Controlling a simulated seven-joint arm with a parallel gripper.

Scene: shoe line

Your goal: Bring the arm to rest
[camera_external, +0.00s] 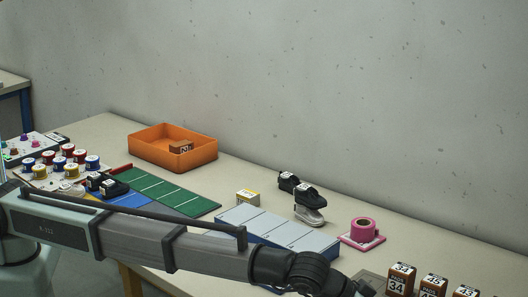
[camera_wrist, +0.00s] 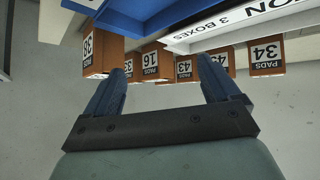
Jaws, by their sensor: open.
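My arm reaches across the foreground of the external view from the left to the bottom edge, where its end leaves the picture. My gripper (camera_wrist: 163,66) shows in the wrist view with its two blue fingers wide apart and nothing between them. Several brown boxes with white number labels appear upside down beyond the fingers, among them a box marked 34 (camera_wrist: 266,57) and a box marked 16 (camera_wrist: 151,62). The fingertips overlap some boxes in the picture; I cannot tell how far apart they are in depth.
Brown boxes (camera_external: 401,280) stand at the table's right end. An orange bin (camera_external: 146,149) holds one box. Black shoes, a pink tape roll (camera_external: 364,229), a pale blue panel (camera_external: 270,229), a green mat (camera_external: 170,193) and several colored jars lie along the table. A blue structure (camera_wrist: 150,22) shows in the wrist view.

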